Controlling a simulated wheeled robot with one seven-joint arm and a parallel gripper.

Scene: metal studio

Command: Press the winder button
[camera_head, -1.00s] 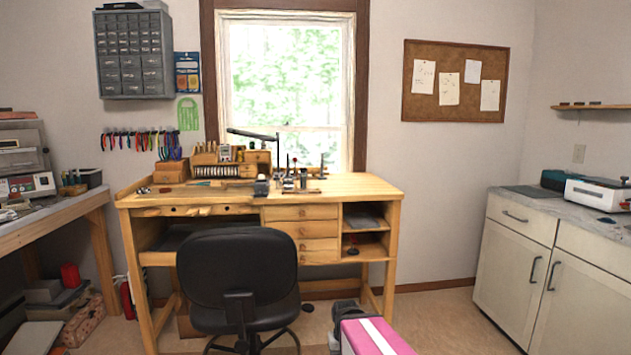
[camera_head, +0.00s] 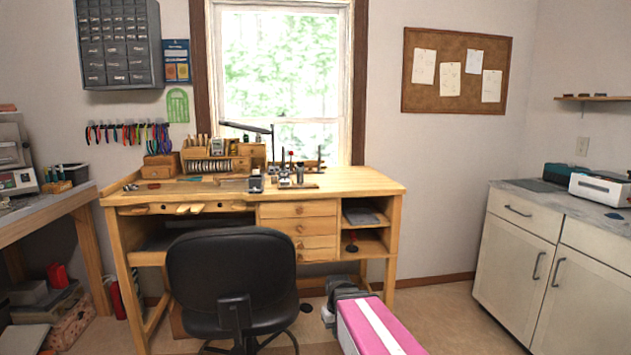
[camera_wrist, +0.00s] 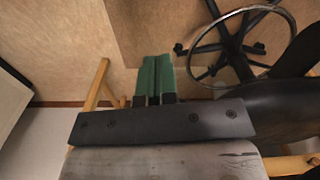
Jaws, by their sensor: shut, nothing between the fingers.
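No part is clearly recognisable as the winder or its button. A white machine (camera_head: 600,189) stands on the right counter, with a teal device (camera_head: 562,175) behind it to the left. A grey machine with a front control panel (camera_head: 17,181) stands on the left bench, cut by the picture edge. My gripper (camera_wrist: 156,58) shows in the wrist view with its green fingers shut together and empty, over the floor near the chair. In the head view my pink and white arm is at the bottom centre, apart from both machines; the fingers cannot be made out there.
A black office chair (camera_head: 232,285) stands before the wooden workbench (camera_head: 350,185), left of my arm. Its wheeled base (camera_wrist: 222,47) shows in the wrist view. White cabinets (camera_head: 515,240) line the right wall. The floor (camera_head: 440,315) between arm and cabinets is clear.

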